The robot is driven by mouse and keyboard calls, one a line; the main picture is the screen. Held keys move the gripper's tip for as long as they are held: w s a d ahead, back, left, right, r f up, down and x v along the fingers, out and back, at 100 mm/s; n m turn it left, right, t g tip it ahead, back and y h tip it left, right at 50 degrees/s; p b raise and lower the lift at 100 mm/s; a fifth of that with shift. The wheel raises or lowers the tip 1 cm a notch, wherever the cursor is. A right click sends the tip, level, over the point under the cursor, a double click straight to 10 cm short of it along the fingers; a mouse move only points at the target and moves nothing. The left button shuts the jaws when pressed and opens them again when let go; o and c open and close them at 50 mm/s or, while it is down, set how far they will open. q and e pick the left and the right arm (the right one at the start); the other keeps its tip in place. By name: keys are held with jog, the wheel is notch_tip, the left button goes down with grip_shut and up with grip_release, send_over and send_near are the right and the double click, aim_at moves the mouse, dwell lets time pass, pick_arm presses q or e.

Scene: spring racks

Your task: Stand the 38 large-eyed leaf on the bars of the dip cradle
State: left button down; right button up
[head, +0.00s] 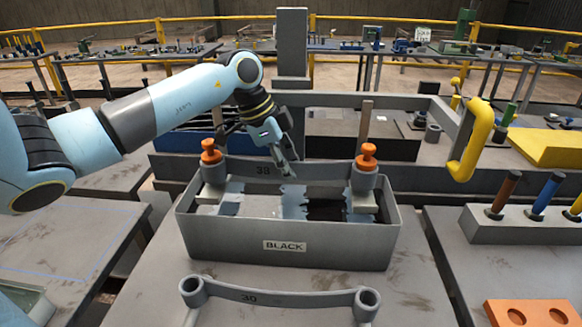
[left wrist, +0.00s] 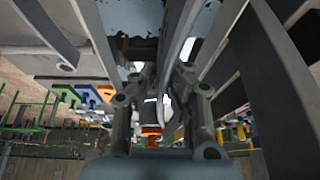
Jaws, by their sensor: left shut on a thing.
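The leaf marked 38 (head: 240,169), a dark curved strip with a large eye at each end, is upright over the grey tank labelled BLACK (head: 230,243). Orange plugs (head: 211,152) and (head: 367,157) sit at its two eyes. Pale bars (head: 366,201) of the cradle show below its ends; I cannot tell whether the leaf touches them. My left gripper (head: 285,170) is shut on the leaf near its middle. In the left wrist view its fingers (left wrist: 160,85) flank the strip, and an orange plug (left wrist: 152,134) shows beyond. My right gripper is not in view.
Another leaf (head: 280,298), with a round eye at each end, is in front of the tank. A yellow clamp-like handle (head: 474,140) stands at the right. A grey block (head: 520,222) holds several coloured rods. An orange block (head: 530,312) lies front right.

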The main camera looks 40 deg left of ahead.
pick_arm(q)
jog(key=shift+f, duration=0.5)
dwell(0.3)
jog(key=c, duration=1.4)
grip_release()
jog(key=shift+o, duration=0.3)
jog(key=shift+s+f, duration=0.1)
jog(key=shift+f, duration=0.05)
jog(key=o, duration=0.5)
jog(key=shift+c, duration=0.2)
notch_tip(320, 180, up, 5)
jog(key=p, duration=0.4)
jog(key=shift+p, duration=0.35)
jog(key=shift+r+p, duration=0.8)
jog(key=shift+r, duration=0.35)
